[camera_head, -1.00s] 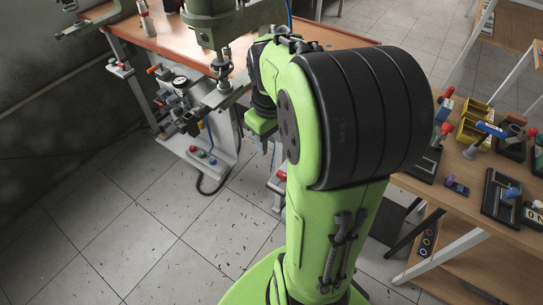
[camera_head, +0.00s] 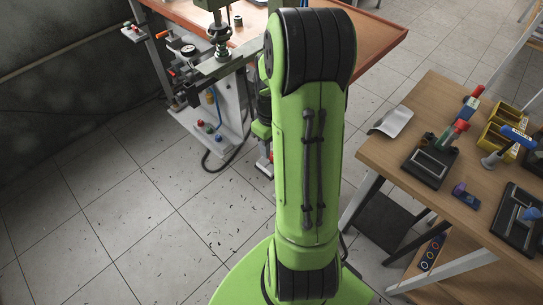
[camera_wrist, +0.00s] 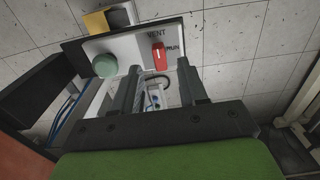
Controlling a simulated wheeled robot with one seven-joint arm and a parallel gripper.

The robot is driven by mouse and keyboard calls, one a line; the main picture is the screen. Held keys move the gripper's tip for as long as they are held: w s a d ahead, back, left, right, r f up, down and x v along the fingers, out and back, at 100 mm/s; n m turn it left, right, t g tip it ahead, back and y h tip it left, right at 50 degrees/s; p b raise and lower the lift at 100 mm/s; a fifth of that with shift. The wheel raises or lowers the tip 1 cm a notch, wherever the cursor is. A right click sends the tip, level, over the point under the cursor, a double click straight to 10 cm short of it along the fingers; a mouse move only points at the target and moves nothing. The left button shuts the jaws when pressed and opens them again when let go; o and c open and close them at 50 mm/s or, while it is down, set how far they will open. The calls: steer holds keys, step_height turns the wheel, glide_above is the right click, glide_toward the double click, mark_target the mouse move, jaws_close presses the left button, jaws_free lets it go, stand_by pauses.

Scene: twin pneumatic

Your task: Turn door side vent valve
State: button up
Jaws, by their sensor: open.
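The vent valve's red handle (camera_wrist: 158,57) shows in the wrist view on a pale panel (camera_wrist: 132,48). It stands nearly upright in the picture, with the word VENT above it and RUN to its right. My gripper (camera_wrist: 159,68) is open, with one dark finger on each side below the handle in the picture. The handle lies just beyond the fingertips, roughly between them; I cannot tell whether either finger touches it. In the head view my arm hides most of the gripper and the valve.
A green round knob (camera_wrist: 104,65) sits left of the handle, near the left finger. A yellow block (camera_wrist: 97,22) is behind the panel. In the head view, the machine bench (camera_head: 375,38) stands behind my arm and a wooden table (camera_head: 400,165) stands right.

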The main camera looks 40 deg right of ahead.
step_height(320, 180, down, 4)
steer(key=shift+r+b, duration=0.2)
steer(key=shift+b, duration=0.2)
jaws_close()
